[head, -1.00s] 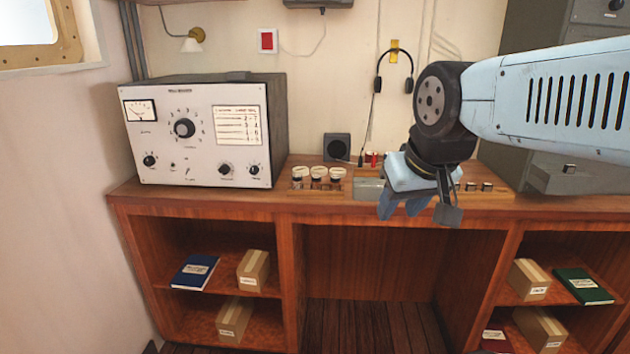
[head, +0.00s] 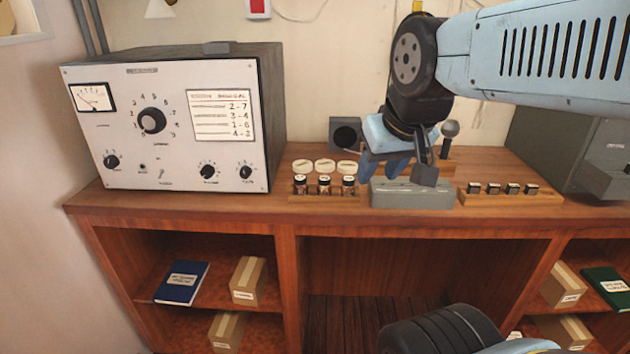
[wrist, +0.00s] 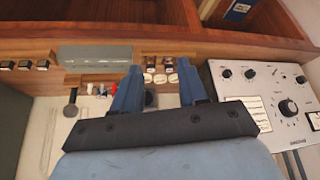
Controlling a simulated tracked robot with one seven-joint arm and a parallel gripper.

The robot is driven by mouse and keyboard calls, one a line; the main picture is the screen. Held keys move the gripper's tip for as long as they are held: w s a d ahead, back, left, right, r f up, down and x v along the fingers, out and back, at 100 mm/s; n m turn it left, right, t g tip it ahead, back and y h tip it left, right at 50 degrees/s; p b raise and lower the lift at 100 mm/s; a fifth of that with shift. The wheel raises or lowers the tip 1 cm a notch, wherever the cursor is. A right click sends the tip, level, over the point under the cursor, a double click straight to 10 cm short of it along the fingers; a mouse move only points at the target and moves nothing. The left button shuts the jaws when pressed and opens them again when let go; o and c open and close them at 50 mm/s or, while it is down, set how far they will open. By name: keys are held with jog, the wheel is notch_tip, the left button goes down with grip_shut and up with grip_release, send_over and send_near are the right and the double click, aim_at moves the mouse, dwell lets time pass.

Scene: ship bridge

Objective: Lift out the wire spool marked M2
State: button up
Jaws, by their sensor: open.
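Three small dark reddish cylinders (head: 324,185) with pale marks stand in a row on a low wooden rack (head: 322,198) on the desk. Three white round pieces (head: 325,165) are in a row behind them. They look like the wire spools, but no mark is legible, so I cannot tell which is M2. The cylinders (wrist: 164,62) and white pieces (wrist: 161,78) also show in the wrist view, beyond and between my fingertips. My gripper (head: 398,172) is open and empty, right of the rack in the head view. Its two blue fingers (wrist: 159,72) point toward the desk.
A large meter cabinet (head: 165,130) stands left of the rack. A grey box (head: 412,193) lies right of it, near my gripper. Further right are a rack of small dark blocks (head: 510,190) and a grey case (head: 570,150). A small speaker (head: 345,132) stands behind.

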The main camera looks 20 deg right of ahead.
jog(key=shift+o, duration=0.3)
jog(key=shift+o, duration=0.5)
jog(key=shift+w, duration=0.15)
jog(key=g, duration=0.4)
send_over(325, 178)
jog(key=s, duration=0.2)
notch_tip(325, 178, down, 5)
jog(key=shift+n, duration=0.4)
jog(key=f, duration=0.4)
jog(key=w+f, duration=0.1)
jog(key=f, duration=0.4)
jog(key=w+f, duration=0.1)
jog(key=f, duration=0.4)
jog(key=shift+r, duration=0.1)
jog(key=c, duration=0.8)
